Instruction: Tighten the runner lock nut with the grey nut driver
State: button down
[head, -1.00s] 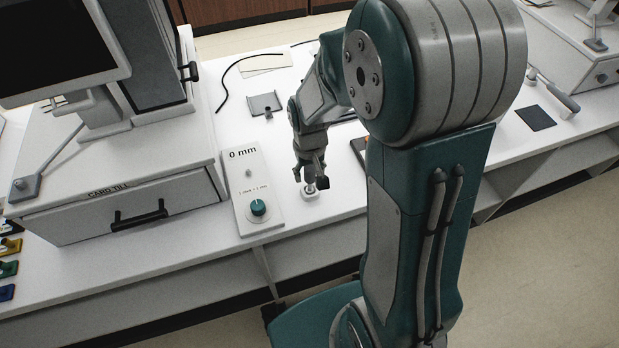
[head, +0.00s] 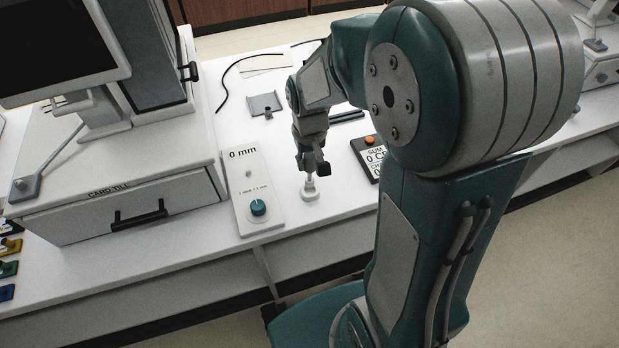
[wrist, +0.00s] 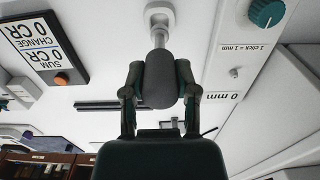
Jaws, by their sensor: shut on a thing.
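My gripper (head: 311,166) points down over the white counter, just right of the 0 mm plate. In the wrist view my gripper (wrist: 160,82) is shut on the thick dark grey handle of the nut driver (wrist: 160,72). The driver's pale shaft (head: 309,182) points down to a small white fitting (head: 310,196) on the counter. The fitting also shows at the top of the wrist view (wrist: 160,10). The runner lock nut cannot be made out apart from the fitting and driver tip. I cannot tell whether the tip is seated on it.
A white plate (head: 247,180) reading 0 mm with a teal knob (head: 258,207) lies left of my gripper. The card till (head: 110,205) stands further left. A dark SUM/CHANGE display (head: 368,158) lies to the right. A grey holder (head: 265,103) is behind.

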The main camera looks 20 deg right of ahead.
jog(key=shift+r, duration=0.15)
jog(key=shift+w+a+r, duration=0.1)
jog(key=shift+w+a, duration=0.15)
jog(key=shift+w, duration=0.05)
jog(key=w+a+r+n, duration=0.2)
jog(key=w+a, duration=0.2)
jog(key=a, duration=0.2)
jog(key=w+a+r+n, duration=0.1)
jog(key=w+a+n, duration=0.1)
jog(key=w+a, duration=0.3)
jog(key=shift+a+r+n, duration=0.3)
jog(key=shift+a+r, duration=0.1)
jog(key=shift+a, duration=0.6)
jog(key=shift+f, duration=2.2)
jog(key=shift+f, duration=1)
